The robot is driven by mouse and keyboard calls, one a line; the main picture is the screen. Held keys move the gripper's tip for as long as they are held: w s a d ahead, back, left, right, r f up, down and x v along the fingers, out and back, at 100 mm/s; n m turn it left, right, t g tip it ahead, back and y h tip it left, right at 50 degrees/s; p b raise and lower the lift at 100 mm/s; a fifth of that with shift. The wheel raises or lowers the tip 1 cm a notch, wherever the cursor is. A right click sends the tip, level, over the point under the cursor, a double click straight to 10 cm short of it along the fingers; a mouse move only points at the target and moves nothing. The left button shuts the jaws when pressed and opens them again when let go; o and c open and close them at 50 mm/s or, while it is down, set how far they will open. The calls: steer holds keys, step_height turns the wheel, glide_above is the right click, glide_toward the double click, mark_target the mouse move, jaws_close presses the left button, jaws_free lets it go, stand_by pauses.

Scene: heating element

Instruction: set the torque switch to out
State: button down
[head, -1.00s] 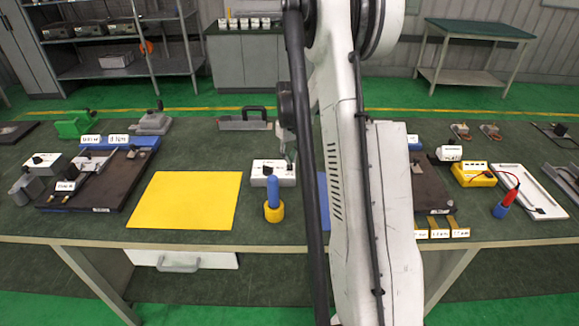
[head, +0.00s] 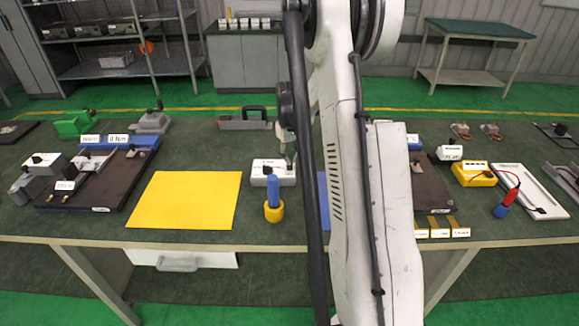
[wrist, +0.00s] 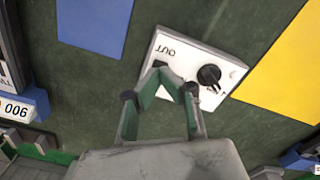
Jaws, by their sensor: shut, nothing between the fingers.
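A white switch box (head: 266,180) stands near the middle of the bench. In the wrist view the box (wrist: 229,62) shows the word OUT near one end and a round black knob (wrist: 209,75) with a small white mark. Part of its top is hidden by my fingers. My gripper (head: 290,160) is above the back right part of the box in the head view. In the wrist view my gripper (wrist: 168,76) is shut and empty, its tips beside the knob, between it and the OUT end. I cannot tell whether they touch the box or knob.
A yellow mat (head: 185,200) lies left of the box and a blue mat (head: 323,198) lies right of it, partly behind my arm. A blue-handled tool in a yellow holder (head: 273,212) stands just in front. Dark boards with fixtures (head: 100,195) lie at the left.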

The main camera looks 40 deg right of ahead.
mark_target(290, 167)
steer(key=shift+f+b, duration=1.05)
steer(key=shift+f, duration=0.25)
stand_by(0.7)
steer(key=shift+r, duration=0.1)
steer(key=shift+r+p, duration=1.35)
steer(key=shift+r, duration=2.05)
steer(key=shift+a+r, duration=0.1)
